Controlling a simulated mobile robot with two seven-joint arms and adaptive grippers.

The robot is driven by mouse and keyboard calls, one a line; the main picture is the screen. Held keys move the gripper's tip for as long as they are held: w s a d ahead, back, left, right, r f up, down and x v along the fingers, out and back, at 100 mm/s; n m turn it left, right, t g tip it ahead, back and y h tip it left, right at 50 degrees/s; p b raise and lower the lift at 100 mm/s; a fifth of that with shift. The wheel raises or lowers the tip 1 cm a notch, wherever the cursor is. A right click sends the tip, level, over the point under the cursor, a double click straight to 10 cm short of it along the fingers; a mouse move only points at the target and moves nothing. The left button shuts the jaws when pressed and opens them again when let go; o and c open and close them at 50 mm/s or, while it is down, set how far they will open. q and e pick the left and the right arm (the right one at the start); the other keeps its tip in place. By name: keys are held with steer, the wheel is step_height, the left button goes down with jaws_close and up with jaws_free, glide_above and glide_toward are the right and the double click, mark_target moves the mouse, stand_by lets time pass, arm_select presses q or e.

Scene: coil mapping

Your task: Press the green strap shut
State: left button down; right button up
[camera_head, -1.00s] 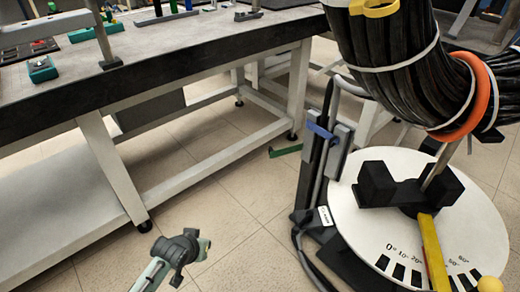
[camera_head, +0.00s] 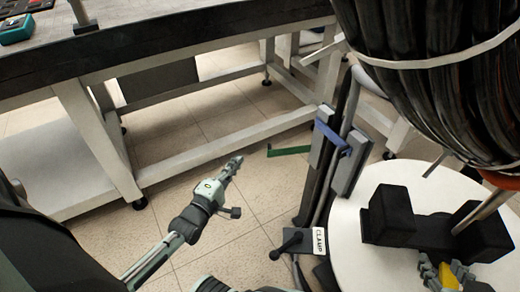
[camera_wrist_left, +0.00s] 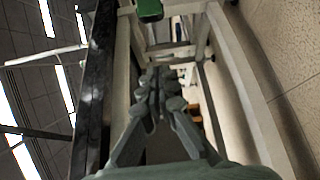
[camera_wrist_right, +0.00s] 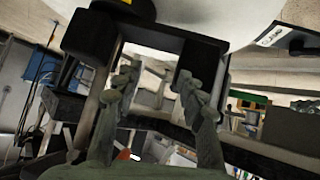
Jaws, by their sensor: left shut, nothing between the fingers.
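The green strap (camera_head: 289,150) is a thin strip that sticks out to the left from the upright post. Its free end hangs in the open, apart from the post. My left gripper (camera_head: 236,163) is shut and empty, to the left of the strap and apart from it in the head view. Its closed fingers (camera_wrist_left: 158,88) also show in the left wrist view. A green piece (camera_wrist_left: 150,10) shows at the top there; I cannot tell whether it is the strap. My right gripper (camera_head: 447,274) is open by the round white plate. Its spread fingers (camera_wrist_right: 158,85) show in the right wrist view.
A blue strap (camera_head: 332,137) crosses the post above a black lever with a CLAMP label (camera_head: 319,240). A thick black cable bundle (camera_head: 440,70) hangs at the upper right. Black blocks stand on the white plate (camera_head: 349,235). A workbench (camera_head: 190,42) spans the left; floor lies open below.

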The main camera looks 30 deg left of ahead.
arm_select(q)
steer(key=w+b, duration=0.1)
steer(key=w, duration=0.9)
steer(key=shift+s+d, duration=0.45)
steer(key=shift+d, duration=0.4)
steer(key=shift+s+d, duration=0.45)
steer(key=shift+d, duration=0.4)
arm_select(e)
steer(key=shift+w+a+r+t+y, duration=0.3)
steer(key=shift+w+a+r+t, duration=0.2)
steer(key=shift+a+r, duration=0.3)
steer(key=shift+w+a+r+t+y, duration=0.3)
steer(key=shift+w+a+r+t, duration=0.2)
steer(key=shift+a+r, duration=0.25)
steer(key=shift+s, duration=0.1)
